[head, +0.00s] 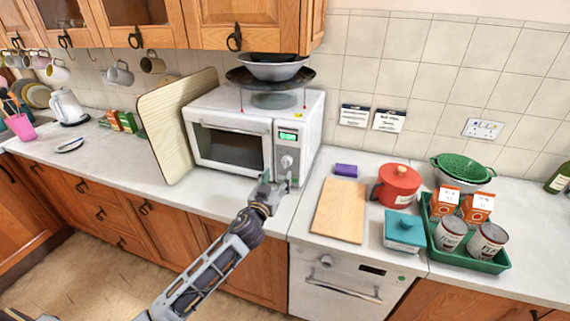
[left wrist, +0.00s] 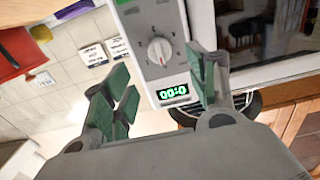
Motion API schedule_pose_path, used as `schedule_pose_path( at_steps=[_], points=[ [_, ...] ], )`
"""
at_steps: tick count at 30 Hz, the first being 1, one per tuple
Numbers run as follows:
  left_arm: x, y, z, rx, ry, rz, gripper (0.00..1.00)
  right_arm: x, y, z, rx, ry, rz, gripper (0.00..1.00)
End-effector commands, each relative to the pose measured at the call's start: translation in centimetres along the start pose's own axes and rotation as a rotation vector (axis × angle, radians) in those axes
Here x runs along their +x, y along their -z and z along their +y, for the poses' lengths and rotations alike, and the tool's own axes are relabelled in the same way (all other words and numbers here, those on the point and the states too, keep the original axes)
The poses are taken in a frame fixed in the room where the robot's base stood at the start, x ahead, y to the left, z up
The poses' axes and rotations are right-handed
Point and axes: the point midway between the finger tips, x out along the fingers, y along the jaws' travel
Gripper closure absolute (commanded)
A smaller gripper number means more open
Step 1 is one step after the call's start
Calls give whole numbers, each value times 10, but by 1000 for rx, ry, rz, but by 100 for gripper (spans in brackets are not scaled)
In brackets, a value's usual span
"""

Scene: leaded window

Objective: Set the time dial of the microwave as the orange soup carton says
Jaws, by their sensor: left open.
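The white microwave (head: 229,125) stands on the counter with its door shut. Its time dial (head: 287,161) is a grey knob low on the control panel, below a lit green display (head: 288,137). In the left wrist view the dial (left wrist: 160,51) appears upside down, and the display (left wrist: 173,93) reads 0:00. My left gripper (head: 276,183) is open in front of the panel, its fingers apart on either side of the dial in the wrist picture, seemingly short of it. Two orange-and-white cartons (head: 444,203) (head: 477,207) stand in a green tray; their print is too small to read. My right gripper is out of view.
A wooden board (head: 176,125) leans at the microwave's left side. A dark pan and bowl (head: 272,68) sit above its top. On the right are a cutting board (head: 340,210), red pot (head: 397,186), teal box (head: 405,231) and green tray (head: 483,265). Two notes (head: 389,120) hang on the tiles.

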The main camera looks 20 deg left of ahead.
Motion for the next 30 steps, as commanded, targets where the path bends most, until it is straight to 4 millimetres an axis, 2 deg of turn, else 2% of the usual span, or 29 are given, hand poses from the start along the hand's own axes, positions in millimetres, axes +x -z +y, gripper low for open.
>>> schedule_pose_path(
  at_steps=[30],
  points=[
    [80, 1, 0, 2, 0, 0, 42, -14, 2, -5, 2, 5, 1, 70]
  ],
)
